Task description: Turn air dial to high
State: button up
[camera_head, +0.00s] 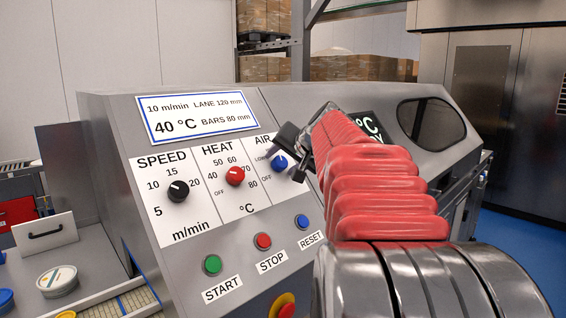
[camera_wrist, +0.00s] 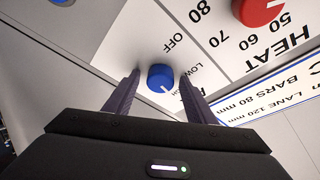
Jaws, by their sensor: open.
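The blue air dial (camera_head: 279,161) sits at the right end of the white label strip on the sloped machine panel. It also shows in the wrist view (camera_wrist: 160,77), between my two fingers. Its white pointer mark shows, but I cannot tell exactly which setting it points at. The "OFF" and "LOW" labels are readable; the "HIGH" label is mostly hidden behind a finger. My gripper (camera_head: 284,159) is open, with a finger on either side of the dial. It also shows in the wrist view (camera_wrist: 160,90). No clear contact with the dial shows.
The red heat dial (camera_head: 235,176) and black speed dial (camera_head: 178,191) are left of the air dial. Green start (camera_head: 212,265), red stop (camera_head: 263,241) and blue reset (camera_head: 302,221) buttons lie below. A display (camera_head: 370,127) is partly hidden behind my arm.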

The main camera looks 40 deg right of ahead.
jog(key=v, duration=1.3)
jog(key=shift+s, duration=0.4)
jog(key=shift+a+r, duration=0.1)
